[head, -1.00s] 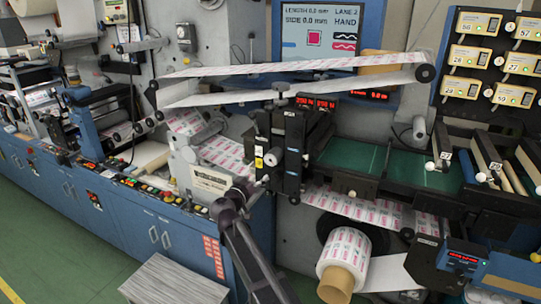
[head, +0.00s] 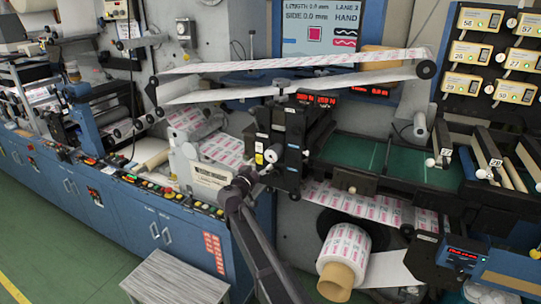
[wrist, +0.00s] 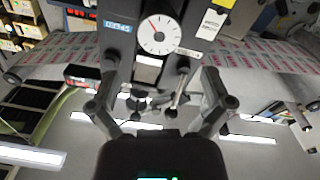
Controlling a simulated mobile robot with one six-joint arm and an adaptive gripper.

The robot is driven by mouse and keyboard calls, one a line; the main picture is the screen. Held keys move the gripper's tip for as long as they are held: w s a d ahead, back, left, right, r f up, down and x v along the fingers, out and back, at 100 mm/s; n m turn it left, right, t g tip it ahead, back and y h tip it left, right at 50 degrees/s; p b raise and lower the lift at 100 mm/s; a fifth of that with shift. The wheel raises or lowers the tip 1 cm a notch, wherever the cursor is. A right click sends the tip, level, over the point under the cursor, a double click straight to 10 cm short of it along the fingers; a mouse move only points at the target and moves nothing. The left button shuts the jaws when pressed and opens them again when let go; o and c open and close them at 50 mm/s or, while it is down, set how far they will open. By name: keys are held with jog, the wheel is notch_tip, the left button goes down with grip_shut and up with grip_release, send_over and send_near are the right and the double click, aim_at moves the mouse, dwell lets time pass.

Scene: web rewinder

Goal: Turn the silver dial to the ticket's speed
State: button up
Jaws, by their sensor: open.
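My gripper (wrist: 160,106) is open and empty in the wrist view, its two fingers spread wide. In the head view my gripper (head: 246,178) is small and dark, in front of the rewinder's black control block (head: 284,148). In the wrist view a round white dial face (wrist: 160,33) with a red pointer lies beyond the fingers. Small knobs and levers (wrist: 178,88) sit below it, between the fingers and apart from them. I cannot tell which part is the silver dial. No ticket with a readable speed can be made out.
Printed web (head: 290,65) runs above the control block. A printed roll (head: 345,255) hangs below it. A row of coloured buttons (head: 150,184) lines the blue cabinet at left. A grey box (head: 175,277) stands on the green floor. Numbered yellow units (head: 480,20) hang at right.

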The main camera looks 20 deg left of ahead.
aim_at(270, 156)
jog(key=w, duration=0.6)
jog(key=w+d, duration=0.1)
jog(key=w, duration=0.2)
jog(key=shift+w, duration=0.3)
jog(key=c, duration=1)
jog(key=shift+o, duration=0.2)
jog(key=shift+a+r, duration=0.1)
jog(key=shift+a, duration=0.05)
